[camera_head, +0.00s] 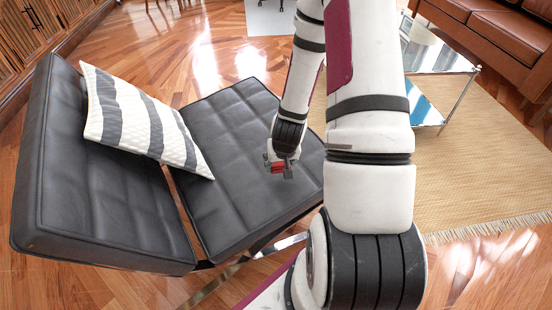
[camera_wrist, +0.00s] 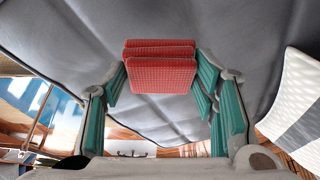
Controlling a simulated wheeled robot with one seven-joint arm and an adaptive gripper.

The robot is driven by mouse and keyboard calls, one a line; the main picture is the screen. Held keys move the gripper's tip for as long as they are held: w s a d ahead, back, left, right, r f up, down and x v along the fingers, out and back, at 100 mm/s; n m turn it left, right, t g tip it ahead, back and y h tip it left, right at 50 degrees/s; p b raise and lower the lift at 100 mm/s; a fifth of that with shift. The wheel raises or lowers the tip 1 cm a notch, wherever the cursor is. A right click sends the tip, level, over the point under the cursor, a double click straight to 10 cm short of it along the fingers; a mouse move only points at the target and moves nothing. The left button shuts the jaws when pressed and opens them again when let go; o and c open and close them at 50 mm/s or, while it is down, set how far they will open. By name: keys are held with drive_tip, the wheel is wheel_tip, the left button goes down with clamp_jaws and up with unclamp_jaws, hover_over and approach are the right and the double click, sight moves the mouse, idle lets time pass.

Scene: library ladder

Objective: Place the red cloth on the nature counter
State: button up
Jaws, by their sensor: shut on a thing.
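The red cloth (camera_head: 276,168) shows as a small red patch at the end of my arm in the head view. In the wrist view it is a folded, layered red block (camera_wrist: 160,72) with a fine grid texture, between the green-padded fingers. My gripper (camera_head: 280,170) is shut on the cloth and appears over the seat of the black chair. In the wrist view, my gripper (camera_wrist: 162,78) has the dark grey chair surface behind the cloth. I cannot tell whether the cloth touches the seat. No counter can be clearly identified in either view.
The black leather chair (camera_head: 225,150) carries a striped cushion (camera_head: 140,120). A glass table (camera_head: 440,60) stands on a beige rug (camera_head: 475,150) at right. A brown sofa (camera_head: 490,25) is at upper right, wooden cabinets (camera_head: 40,25) at upper left. Wood floor (camera_head: 200,55) beyond the chair is open.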

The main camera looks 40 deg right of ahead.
drive_tip(key=w+d, duration=0.1)
drive_tip(key=w, duration=0.1)
drive_tip(key=w+d, duration=0.1)
drive_tip(key=w, duration=0.1)
drive_tip(key=w+d, duration=0.1)
drive_tip(key=w, duration=0.1)
drive_tip(key=shift+d+f+b, duration=0.2)
drive_tip(key=shift+f+b, duration=0.1)
drive_tip(key=shift+b, duration=0.05)
drive_tip(key=shift+f+b, duration=0.95)
drive_tip(key=shift+f, duration=0.85)
drive_tip(key=shift+f, duration=0.15)
drive_tip(key=o, duration=1.2)
drive_tip(key=shift+c, duration=0.2)
